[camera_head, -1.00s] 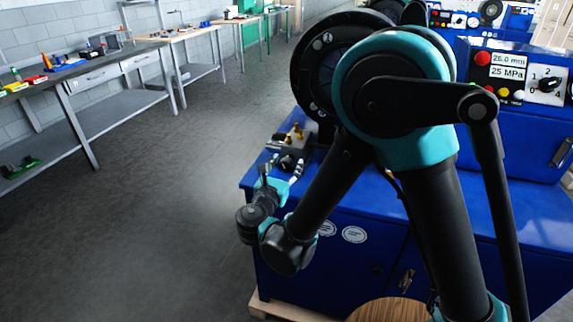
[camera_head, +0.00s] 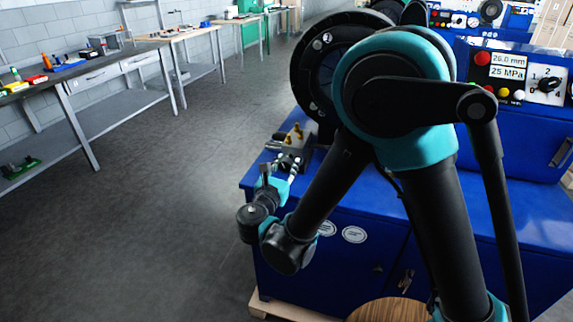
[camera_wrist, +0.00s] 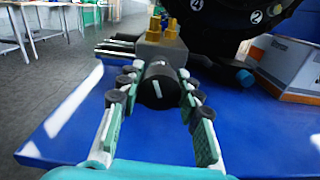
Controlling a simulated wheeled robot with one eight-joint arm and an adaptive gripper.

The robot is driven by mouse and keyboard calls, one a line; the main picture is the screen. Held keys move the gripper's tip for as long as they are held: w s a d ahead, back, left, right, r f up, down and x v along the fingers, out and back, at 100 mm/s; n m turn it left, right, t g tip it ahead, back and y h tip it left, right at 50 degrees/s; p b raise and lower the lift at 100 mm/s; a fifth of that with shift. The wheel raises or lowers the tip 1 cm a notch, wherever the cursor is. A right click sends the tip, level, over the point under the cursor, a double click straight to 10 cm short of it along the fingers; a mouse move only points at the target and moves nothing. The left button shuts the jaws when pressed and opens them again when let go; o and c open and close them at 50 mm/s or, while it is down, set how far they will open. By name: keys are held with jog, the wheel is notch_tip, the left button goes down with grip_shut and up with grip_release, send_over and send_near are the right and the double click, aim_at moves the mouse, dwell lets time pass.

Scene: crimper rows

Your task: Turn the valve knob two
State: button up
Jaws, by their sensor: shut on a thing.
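The valve knob (camera_wrist: 158,86) is black and round, with a white line on its face that runs close to upright, its top leaning left. It sits on the front of a grey valve block (camera_wrist: 170,48) with brass fittings on top. In the wrist view my gripper (camera_wrist: 158,90) has one finger on each side of the knob and is shut on it. In the head view my gripper (camera_head: 283,174) is at the near side of the valve block (camera_head: 296,146). The knob is small and largely hidden by the fingers there.
The blue bench top (camera_head: 345,185) carries the block near its left corner. A large black wheel (camera_wrist: 235,15) stands behind it. A box (camera_wrist: 290,68) lies to the right. A control panel (camera_head: 515,78) is at the right. The floor on the left is open.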

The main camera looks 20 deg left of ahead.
jog(key=shift+m, duration=0.3)
jog(key=m, duration=0.4)
jog(key=shift+m, duration=2.2)
jog(key=shift+d, duration=0.1)
jog(key=o, duration=1.2)
jog(key=shift+c, duration=0.2)
jog(key=shift+s, duration=0.1)
jog(key=s+d, duration=0.1)
jog(key=s, duration=1)
jog(key=shift+s+d, duration=0.15)
jog(key=shift+s, duration=0.25)
